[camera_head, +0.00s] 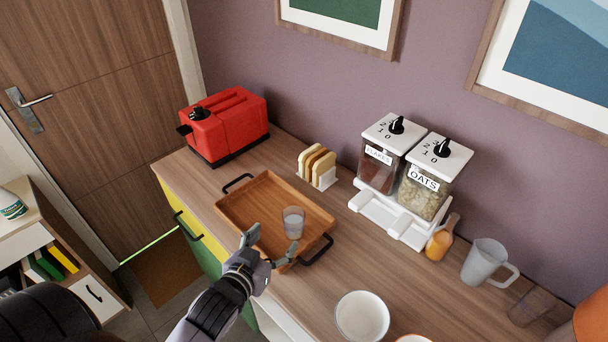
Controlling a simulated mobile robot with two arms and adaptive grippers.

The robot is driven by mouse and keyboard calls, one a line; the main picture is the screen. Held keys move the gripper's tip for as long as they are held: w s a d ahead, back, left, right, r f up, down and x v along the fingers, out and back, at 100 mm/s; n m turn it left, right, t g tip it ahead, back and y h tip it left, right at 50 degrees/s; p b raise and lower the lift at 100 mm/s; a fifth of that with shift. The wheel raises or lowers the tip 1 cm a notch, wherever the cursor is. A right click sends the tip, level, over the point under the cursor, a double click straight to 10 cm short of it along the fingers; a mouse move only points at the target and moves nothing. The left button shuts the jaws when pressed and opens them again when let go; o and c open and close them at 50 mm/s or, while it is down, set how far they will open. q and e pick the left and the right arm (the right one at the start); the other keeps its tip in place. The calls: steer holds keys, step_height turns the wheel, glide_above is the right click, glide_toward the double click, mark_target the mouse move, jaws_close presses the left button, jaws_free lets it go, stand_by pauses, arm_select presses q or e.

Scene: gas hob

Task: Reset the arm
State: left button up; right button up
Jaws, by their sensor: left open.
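My left gripper (265,250) is open over the near right part of a wooden tray. Its fingers are spread, and nothing shows between them. The tray (243,205) is orange-brown with black handles and lies on the counter. A clear glass (293,222) with some liquid or a thick base stands upright in the tray, just beyond the fingers. Whether a finger touches the glass or the tray edge, I cannot tell. My right gripper does not show.
A red toaster (225,125) stands behind the tray, bread slices (317,167) in a rack beside it. A two-bin cereal dispenser (404,180), an orange bottle (442,238) and a white jug (487,263) stand to the right. A white bowl (362,316) is at the front. The counter between bowl and tray is clear.

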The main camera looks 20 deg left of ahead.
arm_select(q)
steer(key=s+d+f+m+g, duration=0.1)
steer(key=s+d+f+g, duration=0.15)
steer(key=s, duration=0.35)
steer(key=s+d+f+m+g+h, duration=0.1)
steer(key=s+f+g, duration=0.1)
steer(key=s+g, duration=0.25)
steer(key=s+d+f+m+g, duration=0.1)
steer(key=s+d+f+g, duration=0.15)
steer(key=s, duration=0.35)
step_height(320, 180, down, 27)
steer(key=s+g+b, duration=0.1)
steer(key=g+b, duration=0.1)
steer(key=s+a+f+b, duration=0.1)
steer(key=s+f, duration=0.7)
steer(key=f, duration=0.1)
steer(key=s+a+f+g+b, duration=0.1)
steer(key=s+a+f, duration=0.1)
steer(key=s+f, duration=0.7)
steer(key=shift+s+a+f, duration=0.2)
steer(key=shift+a+f, duration=0.05)
steer(key=shift+f, duration=0.15)
